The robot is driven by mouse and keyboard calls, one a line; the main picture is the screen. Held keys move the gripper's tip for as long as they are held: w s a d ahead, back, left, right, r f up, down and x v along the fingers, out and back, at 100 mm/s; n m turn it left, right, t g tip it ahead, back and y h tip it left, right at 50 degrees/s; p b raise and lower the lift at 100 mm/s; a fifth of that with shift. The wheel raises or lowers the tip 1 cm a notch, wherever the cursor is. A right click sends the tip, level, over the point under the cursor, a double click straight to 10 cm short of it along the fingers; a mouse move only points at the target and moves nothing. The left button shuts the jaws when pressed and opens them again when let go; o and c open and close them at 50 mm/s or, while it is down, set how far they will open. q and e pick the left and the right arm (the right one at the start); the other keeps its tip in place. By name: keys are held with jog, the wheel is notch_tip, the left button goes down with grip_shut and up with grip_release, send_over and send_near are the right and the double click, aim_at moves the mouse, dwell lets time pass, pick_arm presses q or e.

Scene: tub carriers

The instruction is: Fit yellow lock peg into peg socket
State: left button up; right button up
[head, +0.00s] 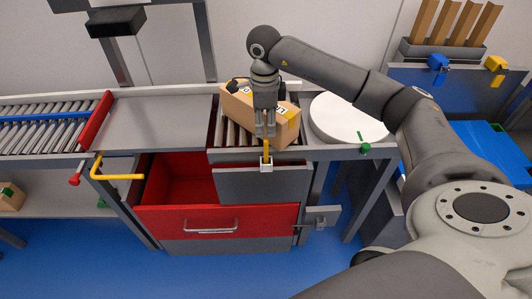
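My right gripper (265,132) points straight down in front of a cardboard box on the bench. It appears shut on the yellow lock peg (266,148), whose top end is hidden between the fingers. The peg hangs upright, its lower end at the small white peg socket (266,167) on the front of the grey panel. I cannot tell how deep the peg sits in the socket. My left gripper is not in view.
The cardboard box (285,127) stands on rollers right behind the gripper. A white round plate (348,118) and a green knob (365,148) are to the right. Below, a red drawer (165,221) stands open. A yellow bent handle (120,176) sticks out at left.

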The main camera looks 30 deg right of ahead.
aim_at(266, 141)
notch_tip(266, 141, down, 2)
jog(key=shift+s+f+p, duration=0.15)
jog(key=shift+f+p, duration=0.2)
jog(key=shift+f, duration=0.3)
notch_tip(266, 141, down, 4)
jog(key=shift+f+p, duration=0.1)
jog(key=shift+p, duration=0.35)
jog(key=shift+c, duration=0.5)
grip_shut()
